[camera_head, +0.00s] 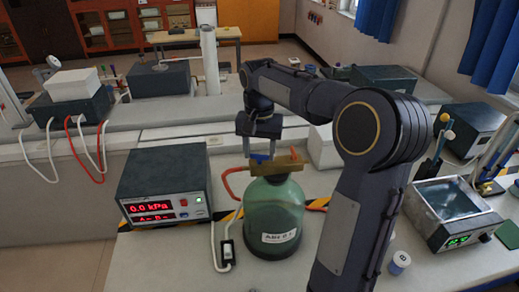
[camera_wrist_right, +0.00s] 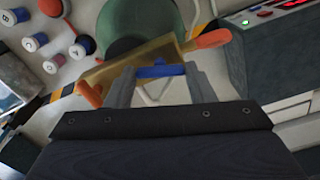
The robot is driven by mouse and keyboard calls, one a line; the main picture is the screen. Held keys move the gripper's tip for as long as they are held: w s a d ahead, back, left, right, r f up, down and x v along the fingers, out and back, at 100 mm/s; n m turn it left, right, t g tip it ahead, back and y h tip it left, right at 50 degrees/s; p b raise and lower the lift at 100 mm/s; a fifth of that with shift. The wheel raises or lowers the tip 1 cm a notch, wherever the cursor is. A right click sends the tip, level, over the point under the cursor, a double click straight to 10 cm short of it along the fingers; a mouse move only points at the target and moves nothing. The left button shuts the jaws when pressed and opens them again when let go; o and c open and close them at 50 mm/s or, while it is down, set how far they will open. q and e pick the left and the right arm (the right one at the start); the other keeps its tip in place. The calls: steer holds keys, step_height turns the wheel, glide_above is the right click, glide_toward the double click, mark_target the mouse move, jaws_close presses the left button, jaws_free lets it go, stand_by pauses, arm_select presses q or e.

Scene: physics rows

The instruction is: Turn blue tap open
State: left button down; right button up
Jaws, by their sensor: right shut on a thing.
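The blue tap (camera_wrist_right: 160,71) is a small blue handle on a brass valve block (camera_wrist_right: 118,73). It lies between the two fingers of my right gripper (camera_wrist_right: 159,76), which is shut on it. In the head view the right gripper (camera_head: 261,152) comes down from above onto the blue tap (camera_head: 259,158). The brass block (camera_head: 266,169) sits on top of a green bottle (camera_head: 273,222) with a white label, and has orange ends. How far the tap is turned is hard to tell. My left gripper is not in view.
A pressure meter (camera_head: 163,186) reading 0.0 kPa stands left of the bottle. A water bath (camera_head: 455,212) and small capped jars (camera_head: 400,262) stand at the right.

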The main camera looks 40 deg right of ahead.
steer(key=shift+n, duration=1.8)
steer(key=o, duration=1)
step_height(320, 180, up, 8)
steer(key=shift+f+b, duration=0.1)
steer(key=shift+b, duration=0.2)
